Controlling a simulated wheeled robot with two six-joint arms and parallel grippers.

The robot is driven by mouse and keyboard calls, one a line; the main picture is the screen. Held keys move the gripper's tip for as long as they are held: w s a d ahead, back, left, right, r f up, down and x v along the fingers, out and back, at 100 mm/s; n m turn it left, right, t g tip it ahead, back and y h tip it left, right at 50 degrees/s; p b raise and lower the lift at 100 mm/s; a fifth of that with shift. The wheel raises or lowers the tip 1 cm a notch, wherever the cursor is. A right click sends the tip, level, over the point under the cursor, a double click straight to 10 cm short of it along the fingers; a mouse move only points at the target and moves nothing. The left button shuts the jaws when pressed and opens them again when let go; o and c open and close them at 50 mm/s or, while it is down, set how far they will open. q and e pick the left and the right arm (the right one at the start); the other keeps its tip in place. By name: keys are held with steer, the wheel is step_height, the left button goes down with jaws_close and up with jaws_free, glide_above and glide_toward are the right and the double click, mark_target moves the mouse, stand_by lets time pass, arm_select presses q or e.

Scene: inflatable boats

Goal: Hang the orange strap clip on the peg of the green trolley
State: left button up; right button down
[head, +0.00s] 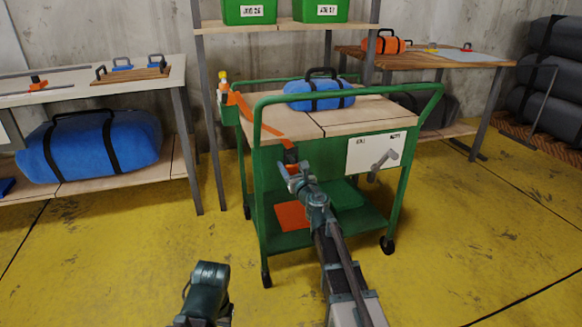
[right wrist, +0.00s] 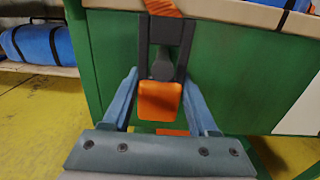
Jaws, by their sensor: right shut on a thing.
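The green trolley (head: 262,180) stands in the middle of the head view. An orange strap (head: 262,126) runs from its back left corner across the wooden top and over the front edge. The black and orange strap clip (head: 290,153) hangs at the strap's end, in front of the green side. My right gripper (head: 292,168) is shut on the clip. In the right wrist view, the clip's black frame and orange block (right wrist: 160,101) sit between my fingers. A dark round part (right wrist: 163,66) shows inside the frame; I cannot tell whether it is the peg. My left gripper (head: 207,287) is low, away from the trolley.
A blue bag (head: 318,95) lies on the trolley top. A white panel with a grey handle (head: 375,153) is right of the clip. Benches stand left (head: 181,75) and back right (head: 440,60). The yellow floor (head: 120,260) is clear in front.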

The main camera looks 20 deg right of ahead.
steer(key=shift+w, duration=0.6)
steer(key=shift+c, duration=1.4)
jaws_free()
steer(key=shift+w, duration=0.1)
steer(key=shift+o, duration=0.9)
steer(key=shift+w, duration=0.1)
steer(key=shift+s+f, duration=0.1)
steer(key=shift+s, duration=0.7)
steer(key=s, duration=1.3)
steer(key=shift+s+d, duration=0.3)
steer(key=shift+d, duration=0.05)
